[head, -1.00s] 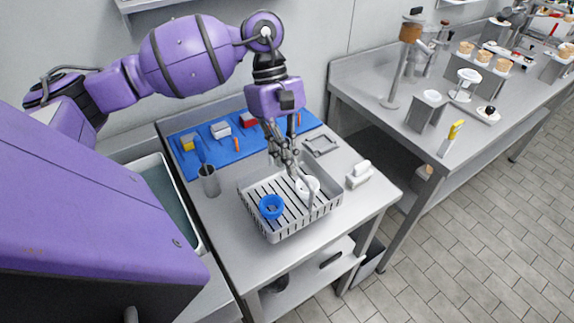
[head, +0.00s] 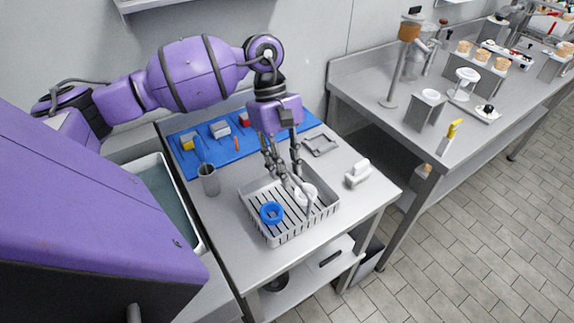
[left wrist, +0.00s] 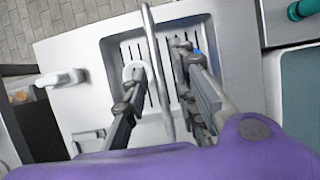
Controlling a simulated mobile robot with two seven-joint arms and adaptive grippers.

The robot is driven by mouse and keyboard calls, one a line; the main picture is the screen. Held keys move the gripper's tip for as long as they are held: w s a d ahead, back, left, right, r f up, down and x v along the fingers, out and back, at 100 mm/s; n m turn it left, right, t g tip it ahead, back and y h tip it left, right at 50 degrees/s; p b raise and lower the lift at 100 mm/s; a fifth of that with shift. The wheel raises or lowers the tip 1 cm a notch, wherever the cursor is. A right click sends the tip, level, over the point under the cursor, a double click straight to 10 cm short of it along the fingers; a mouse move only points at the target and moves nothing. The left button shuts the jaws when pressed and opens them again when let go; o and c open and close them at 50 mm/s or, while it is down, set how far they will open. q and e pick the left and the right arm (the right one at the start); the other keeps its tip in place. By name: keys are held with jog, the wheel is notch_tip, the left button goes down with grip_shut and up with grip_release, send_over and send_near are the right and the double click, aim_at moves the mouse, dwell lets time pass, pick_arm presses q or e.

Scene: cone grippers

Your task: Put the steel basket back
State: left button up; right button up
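The steel basket (head: 298,231) is a grey slotted tray with an arched handle (head: 309,206), and it rests upright on the grey table. In it are a blue ring (head: 271,212) and a white ring-shaped piece (head: 306,193). My left gripper (head: 291,178) hangs over the basket with its fingers apart. In the left wrist view the basket (left wrist: 107,55) lies below, and the handle (left wrist: 157,60) passes between the open fingers of the left gripper (left wrist: 157,75), with gaps on both sides. My right gripper is not in view.
A blue mat (head: 225,150) with small blocks lies behind the basket. A grey cup with tools (head: 209,181) stands left, a white block-shaped item (head: 357,174) right. A small grey tray (head: 320,144) lies behind. A second counter (head: 415,137) holds several stands.

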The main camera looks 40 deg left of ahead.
pick_arm(q)
jog(key=shift+r, duration=0.1)
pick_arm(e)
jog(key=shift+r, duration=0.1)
